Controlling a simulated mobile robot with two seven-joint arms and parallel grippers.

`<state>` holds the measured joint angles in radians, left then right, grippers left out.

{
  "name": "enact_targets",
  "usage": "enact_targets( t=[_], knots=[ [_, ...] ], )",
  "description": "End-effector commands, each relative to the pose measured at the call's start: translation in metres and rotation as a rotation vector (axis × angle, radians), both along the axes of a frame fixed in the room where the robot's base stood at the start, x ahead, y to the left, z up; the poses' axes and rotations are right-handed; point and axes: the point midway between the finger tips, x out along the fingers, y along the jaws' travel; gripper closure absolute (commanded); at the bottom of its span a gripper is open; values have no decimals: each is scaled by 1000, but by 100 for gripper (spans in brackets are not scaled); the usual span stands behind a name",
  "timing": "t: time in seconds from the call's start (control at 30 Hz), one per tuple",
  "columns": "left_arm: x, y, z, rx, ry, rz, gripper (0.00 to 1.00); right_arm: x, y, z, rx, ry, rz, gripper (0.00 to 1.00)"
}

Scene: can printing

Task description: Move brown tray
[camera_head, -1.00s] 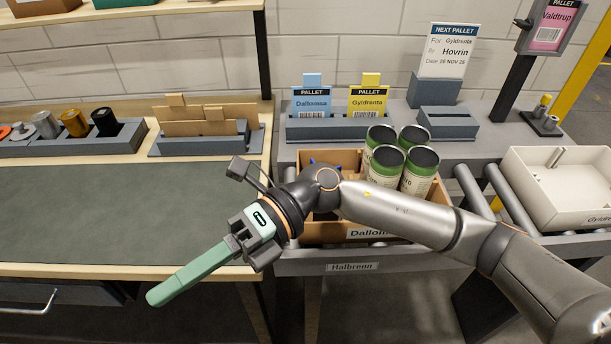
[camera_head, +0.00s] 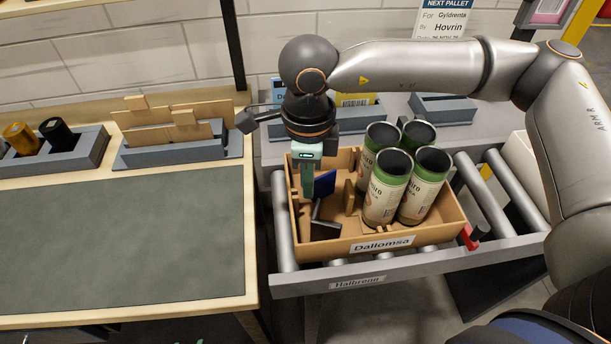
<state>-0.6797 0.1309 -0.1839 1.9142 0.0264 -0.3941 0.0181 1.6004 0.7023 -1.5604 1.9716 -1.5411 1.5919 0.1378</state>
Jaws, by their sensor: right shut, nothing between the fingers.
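The brown tray (camera_head: 455,222), labelled "Dallomsa", sits on the grey roller conveyor. Several cans with green bands and dark tops (camera_head: 383,190) stand upright in its right part. A blue piece (camera_head: 325,183) and a dark piece (camera_head: 324,228) are in its left part. My right gripper (camera_head: 307,192) points straight down over the tray's left part, its green fingers shut and empty beside the blue piece. I cannot tell whether the fingertips touch anything. My left gripper is not in view.
A bench with a dark green mat (camera_head: 120,245) is at left, mostly clear. A grey rack with brown boards (camera_head: 180,150) stands behind it. A red and black piece (camera_head: 468,238) is at the tray's right end. Bare rollers (camera_head: 487,205) lie right of the tray.

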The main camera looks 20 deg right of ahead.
Motion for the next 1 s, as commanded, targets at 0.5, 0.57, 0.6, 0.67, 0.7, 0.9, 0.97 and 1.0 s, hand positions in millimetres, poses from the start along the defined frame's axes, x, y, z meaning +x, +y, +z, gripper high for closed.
enact_targets(
  t=[0.5, 0.57, 0.6, 0.67, 0.7, 0.9, 0.97, 1.0],
  knots=[
    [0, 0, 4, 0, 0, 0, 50, 0, 0, -67, 3, 2, -1, 100],
    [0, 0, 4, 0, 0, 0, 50, 0, 0, -68, 3, 1, -1, 100],
    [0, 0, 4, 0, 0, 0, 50, 0, 0, -68, 3, 1, -1, 100],
    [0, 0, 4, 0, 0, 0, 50, 0, 0, -68, 3, 1, -1, 100],
    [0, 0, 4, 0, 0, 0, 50, 0, 0, -68, 3, 2, 0, 100],
    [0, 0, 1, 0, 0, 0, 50, 1, 3, -70, 4, 1, 0, 100],
    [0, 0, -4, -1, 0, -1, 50, 2, 6, -71, 4, 1, 2, 100],
    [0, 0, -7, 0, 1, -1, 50, 4, 10, -72, 4, 1, 3, 100]
  ],
)
